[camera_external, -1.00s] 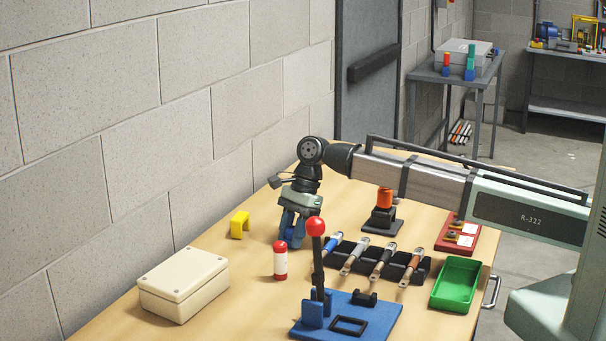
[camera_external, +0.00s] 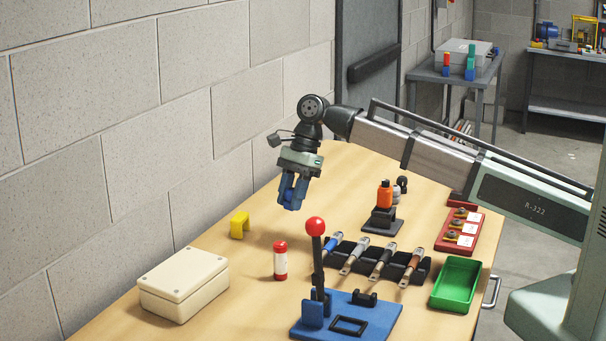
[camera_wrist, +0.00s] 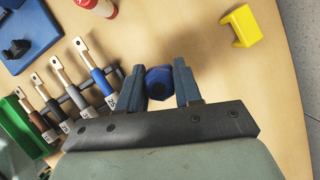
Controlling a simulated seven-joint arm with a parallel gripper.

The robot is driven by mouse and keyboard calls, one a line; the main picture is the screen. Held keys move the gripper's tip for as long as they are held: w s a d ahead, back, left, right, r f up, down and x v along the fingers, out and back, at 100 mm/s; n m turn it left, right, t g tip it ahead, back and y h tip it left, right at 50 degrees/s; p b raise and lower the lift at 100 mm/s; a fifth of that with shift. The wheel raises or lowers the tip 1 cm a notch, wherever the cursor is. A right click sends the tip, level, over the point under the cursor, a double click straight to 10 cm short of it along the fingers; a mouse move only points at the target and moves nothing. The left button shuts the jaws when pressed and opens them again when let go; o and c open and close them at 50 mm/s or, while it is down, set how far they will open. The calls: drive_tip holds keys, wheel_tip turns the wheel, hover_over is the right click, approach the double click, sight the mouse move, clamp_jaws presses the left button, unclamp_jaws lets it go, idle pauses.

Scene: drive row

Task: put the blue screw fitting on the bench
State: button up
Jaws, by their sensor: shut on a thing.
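My gripper (camera_external: 292,192) is shut on the blue screw fitting (camera_external: 289,196) and holds it in the air above the bench (camera_external: 225,278). In the wrist view the fitting (camera_wrist: 159,82) sits between the two blue fingers of my gripper (camera_wrist: 158,88), its hex end and dark hole facing the camera. The bench surface (camera_wrist: 215,75) shows beneath and is clear around it. In the external view the fingers hide part of the fitting.
A yellow bracket (camera_external: 240,225), a red-and-white bottle (camera_external: 280,262) and a cream box (camera_external: 184,285) stand on the left.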

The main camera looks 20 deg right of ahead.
drive_tip(key=w+d+m+t, duration=0.1)
drive_tip(key=w+d+m, duration=0.1)
drive_tip(key=w+d, duration=0.75)
drive_tip(key=w+d+m+t, duration=0.1)
drive_tip(key=w+d+m, duration=0.1)
drive_tip(key=w+d, duration=0.75)
drive_tip(key=w+d+m+t, duration=0.1)
drive_tip(key=w+d+m, duration=0.1)
drive_tip(key=d, duration=1.1)
drive_tip(key=w+d+m+t, duration=0.1)
drive_tip(key=w+d+m, duration=0.15)
drive_tip(key=d, duration=1.15)
drive_tip(key=shift+a+f+m, duration=0.2)
drive_tip(key=shift+f+m, duration=0.35)
drive_tip(key=shift+f, duration=1.85)
drive_tip(key=shift+a+f+m, duration=0.15)
drive_tip(key=shift+f+m, duration=0.35)
drive_tip(key=shift+f, duration=1.85)
drive_tip(key=o, duration=1)
drive_tip(key=shift+f, duration=0.1)
